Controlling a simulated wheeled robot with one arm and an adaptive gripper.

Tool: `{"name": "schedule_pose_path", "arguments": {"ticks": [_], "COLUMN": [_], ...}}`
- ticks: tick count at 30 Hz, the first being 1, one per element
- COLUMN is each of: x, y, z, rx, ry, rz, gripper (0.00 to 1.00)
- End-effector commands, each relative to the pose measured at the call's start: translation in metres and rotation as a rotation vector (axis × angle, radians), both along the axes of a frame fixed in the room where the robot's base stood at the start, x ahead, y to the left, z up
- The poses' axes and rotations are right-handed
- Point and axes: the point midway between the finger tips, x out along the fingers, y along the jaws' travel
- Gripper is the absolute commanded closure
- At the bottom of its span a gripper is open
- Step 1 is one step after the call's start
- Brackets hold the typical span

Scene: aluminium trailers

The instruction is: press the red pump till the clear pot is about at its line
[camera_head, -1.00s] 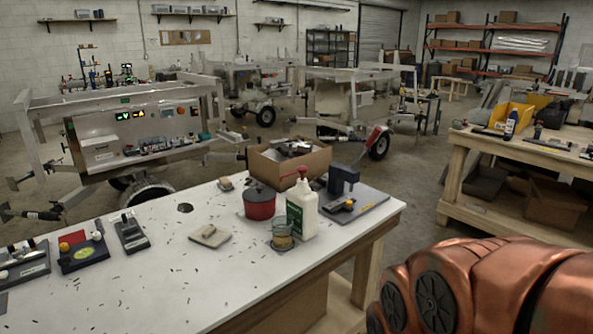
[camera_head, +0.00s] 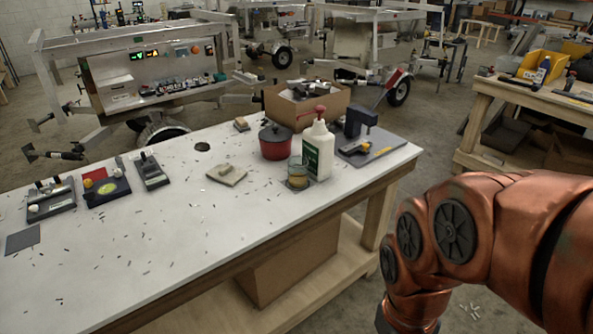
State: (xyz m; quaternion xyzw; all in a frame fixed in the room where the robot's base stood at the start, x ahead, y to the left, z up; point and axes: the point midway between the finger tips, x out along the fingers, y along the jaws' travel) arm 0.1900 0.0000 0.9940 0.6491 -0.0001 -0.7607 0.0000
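A white pump bottle (camera_head: 318,152) with a green label stands upright near the right end of the white worktable. Its red pump (camera_head: 319,112) sits on top, with the spout pointing left. A small clear pot (camera_head: 298,175) stands just in front and left of the bottle, on a small dark base. It holds some yellowish-brown contents low down; I cannot make out its line. My copper-coloured arm fills the lower right, apart from the table. My gripper is out of view.
On the white table (camera_head: 215,215), a red pot (camera_head: 275,142) with a dark lid stands left of the bottle. A dark press-like device (camera_head: 362,125) is to the right, a cardboard box (camera_head: 335,99) behind. Small devices lie at left. The front middle is mostly clear, with scattered bits.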

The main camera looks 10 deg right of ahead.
Motion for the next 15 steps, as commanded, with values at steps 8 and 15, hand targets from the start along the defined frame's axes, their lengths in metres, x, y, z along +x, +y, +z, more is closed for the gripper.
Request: {"name": "schedule_pose_path", "arguments": {"ticks": [8, 15], "x": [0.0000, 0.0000], "y": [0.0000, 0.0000], "z": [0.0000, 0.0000], "rx": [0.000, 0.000], "ry": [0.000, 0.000], "rz": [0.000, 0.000], "gripper": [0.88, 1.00]}}
